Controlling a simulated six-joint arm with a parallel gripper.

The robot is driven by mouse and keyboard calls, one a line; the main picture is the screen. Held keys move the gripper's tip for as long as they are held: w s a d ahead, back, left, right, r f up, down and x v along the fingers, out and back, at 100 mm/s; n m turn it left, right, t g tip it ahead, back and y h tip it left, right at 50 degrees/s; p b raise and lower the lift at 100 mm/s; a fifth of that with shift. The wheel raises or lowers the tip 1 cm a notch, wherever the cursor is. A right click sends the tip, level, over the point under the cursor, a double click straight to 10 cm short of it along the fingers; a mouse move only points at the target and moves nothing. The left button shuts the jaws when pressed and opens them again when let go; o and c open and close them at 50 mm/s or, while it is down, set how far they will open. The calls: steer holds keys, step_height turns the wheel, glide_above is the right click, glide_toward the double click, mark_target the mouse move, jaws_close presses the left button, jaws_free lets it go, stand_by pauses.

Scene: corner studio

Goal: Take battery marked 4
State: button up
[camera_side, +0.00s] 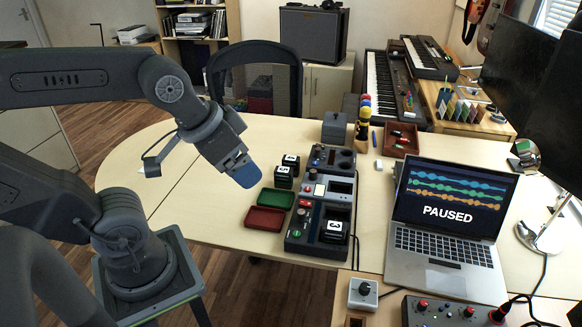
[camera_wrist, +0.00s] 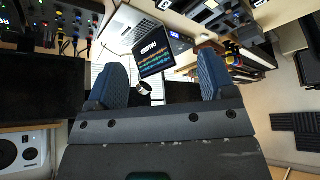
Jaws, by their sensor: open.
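My gripper (camera_side: 245,174), with blue fingertips, hangs in the air left of the black batteries. In the wrist view its fingers (camera_wrist: 162,78) are wide apart with nothing gripped between them. Two black batteries with white number labels stand close together on the table, a rear one (camera_side: 291,166) and a front one (camera_side: 283,181). Their numbers are too small to read surely, so I cannot tell which is marked 4. A third battery (camera_side: 334,231), marked 3, sits in the right part of a dark device (camera_side: 301,245).
A green tray (camera_side: 277,198) and a red tray (camera_side: 265,218) lie left of the device. More dark equipment (camera_side: 330,160) stands behind it. An open laptop (camera_side: 440,262) reading PAUSED is on the right. The left of the table is clear.

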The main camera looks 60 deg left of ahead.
steer(key=w+a+n+y, duration=0.1)
steer(key=w+a+n, duration=0.1)
steer(key=w+a, duration=0.35)
steer(key=n+g+y, duration=0.2)
steer(key=n, duration=0.5)
glide_above(290, 159)
steer(key=s+d, duration=0.4)
step_height(290, 159, down, 20)
steer(key=x, duration=0.9)
steer(key=shift+a, duration=0.35)
steer(key=shift+x, duration=2.85)
